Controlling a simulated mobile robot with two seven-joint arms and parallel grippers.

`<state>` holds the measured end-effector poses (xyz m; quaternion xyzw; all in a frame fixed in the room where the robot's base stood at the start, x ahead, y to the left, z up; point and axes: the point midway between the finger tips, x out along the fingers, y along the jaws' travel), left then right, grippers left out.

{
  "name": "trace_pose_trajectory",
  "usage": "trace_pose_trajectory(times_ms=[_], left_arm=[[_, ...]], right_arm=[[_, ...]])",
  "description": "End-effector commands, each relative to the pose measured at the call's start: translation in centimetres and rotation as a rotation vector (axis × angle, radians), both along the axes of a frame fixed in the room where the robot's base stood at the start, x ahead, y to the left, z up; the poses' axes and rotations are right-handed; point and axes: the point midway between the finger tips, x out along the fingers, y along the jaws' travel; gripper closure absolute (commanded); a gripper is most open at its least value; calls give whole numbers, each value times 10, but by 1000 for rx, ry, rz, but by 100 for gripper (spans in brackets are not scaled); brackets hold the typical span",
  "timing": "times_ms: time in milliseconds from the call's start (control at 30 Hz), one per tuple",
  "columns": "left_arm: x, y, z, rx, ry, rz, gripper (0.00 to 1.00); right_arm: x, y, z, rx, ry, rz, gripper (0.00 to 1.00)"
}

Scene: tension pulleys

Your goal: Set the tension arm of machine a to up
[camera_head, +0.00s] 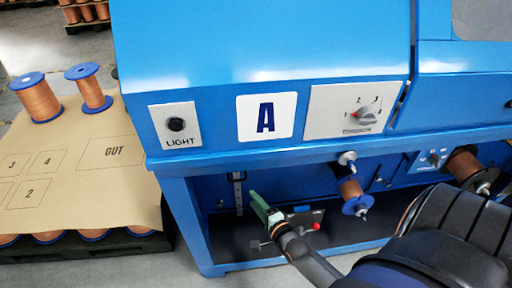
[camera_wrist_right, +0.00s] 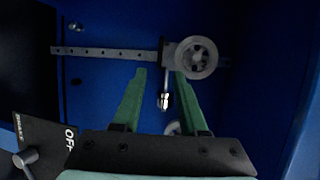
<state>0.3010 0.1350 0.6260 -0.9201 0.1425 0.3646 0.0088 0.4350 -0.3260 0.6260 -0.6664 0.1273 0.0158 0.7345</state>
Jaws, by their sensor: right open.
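Machine A is the blue cabinet with the white "A" label (camera_head: 265,116). My right gripper (camera_head: 256,198) reaches into its lower opening, near an upright perforated rail (camera_head: 238,190). In the right wrist view the gripper's green fingers (camera_wrist_right: 160,78) are open. A short metal rod with a shiny end (camera_wrist_right: 164,98) shows between them, apart from both fingers. A grey pulley wheel (camera_wrist_right: 196,57) on a bracket sits just beyond the right fingertip, at the rail's (camera_wrist_right: 105,53) end. The rod and pulley appear to belong to the tension arm; its setting is hard to tell. My left gripper is out of view.
A brake plate marked OFF (camera_wrist_right: 68,140) with a lever lies beside the gripper. A copper spool (camera_head: 352,192) hangs to the right of the gripper. The tension dial (camera_head: 364,117) and light button (camera_head: 175,124) are above.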

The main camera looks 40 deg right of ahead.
Motion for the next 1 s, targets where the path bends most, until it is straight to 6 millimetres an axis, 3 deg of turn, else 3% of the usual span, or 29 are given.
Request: trace_pose_trajectory(times_ms=[467,667,1000], left_arm=[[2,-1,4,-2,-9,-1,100],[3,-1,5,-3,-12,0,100],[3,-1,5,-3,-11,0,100]], right_arm=[[-2,8,-1,-58,28,35,58],[-23,57,-7,-403,175,259,58],[-96,159,-4,-1172,315,853,58]])
